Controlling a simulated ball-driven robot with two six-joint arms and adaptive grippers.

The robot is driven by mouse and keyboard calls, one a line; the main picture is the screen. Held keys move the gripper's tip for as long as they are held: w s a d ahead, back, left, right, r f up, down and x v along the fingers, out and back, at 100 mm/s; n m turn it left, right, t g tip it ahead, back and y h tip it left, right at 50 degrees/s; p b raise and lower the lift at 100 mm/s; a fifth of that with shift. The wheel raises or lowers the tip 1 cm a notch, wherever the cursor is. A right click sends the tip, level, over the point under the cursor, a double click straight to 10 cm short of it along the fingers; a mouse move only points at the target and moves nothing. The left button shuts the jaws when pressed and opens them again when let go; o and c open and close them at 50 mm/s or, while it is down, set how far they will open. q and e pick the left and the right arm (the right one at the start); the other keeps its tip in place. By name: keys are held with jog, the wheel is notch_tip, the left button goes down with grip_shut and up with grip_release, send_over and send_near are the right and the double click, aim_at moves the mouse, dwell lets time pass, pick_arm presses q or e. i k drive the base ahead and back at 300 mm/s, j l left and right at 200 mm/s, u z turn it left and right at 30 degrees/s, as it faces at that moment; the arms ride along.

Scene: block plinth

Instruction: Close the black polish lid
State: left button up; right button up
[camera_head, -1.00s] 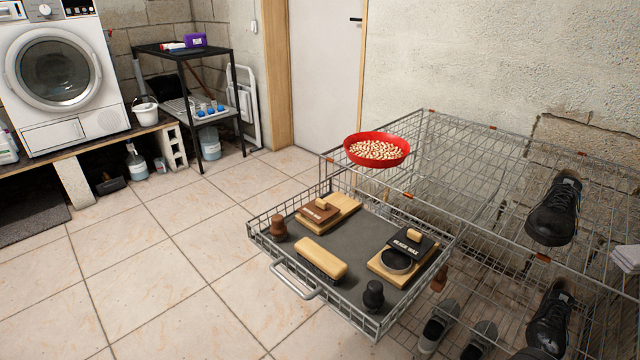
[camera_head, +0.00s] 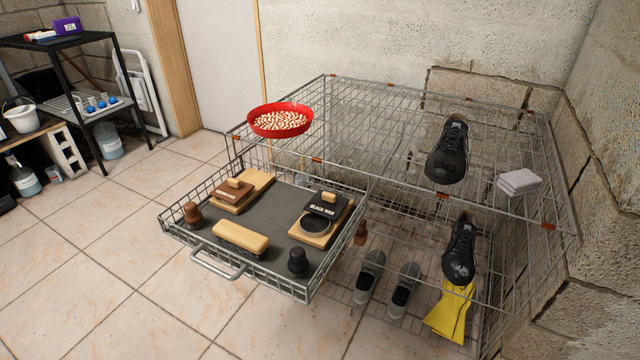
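The black polish lid (camera_head: 326,204), marked "BLACK WAX" with a small wooden knob, is tilted up at the back of its round tin (camera_head: 315,225). The tin looks open and sits on a wooden block (camera_head: 311,237) at the right of the pulled-out wire drawer (camera_head: 283,289). A brown polish box (camera_head: 232,190) on another wooden block lies at the drawer's back left. Neither of my grippers is in view.
The drawer also holds a wooden brush (camera_head: 241,237), a brown dauber (camera_head: 193,214) and a black dauber (camera_head: 298,262). A red bowl (camera_head: 281,132) stands on the wire rack, with black shoes (camera_head: 449,150) and a grey cloth (camera_head: 519,181) to the right. The floor in front is clear.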

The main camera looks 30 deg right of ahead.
aim_at(327, 205)
jog(key=k+z, duration=0.1)
jog(key=z, duration=1)
jog(key=i+j+z, duration=0.15)
jog(key=j+z, duration=0.25)
jog(key=i+j+z, duration=0.1)
jog(key=j+z, duration=0.3)
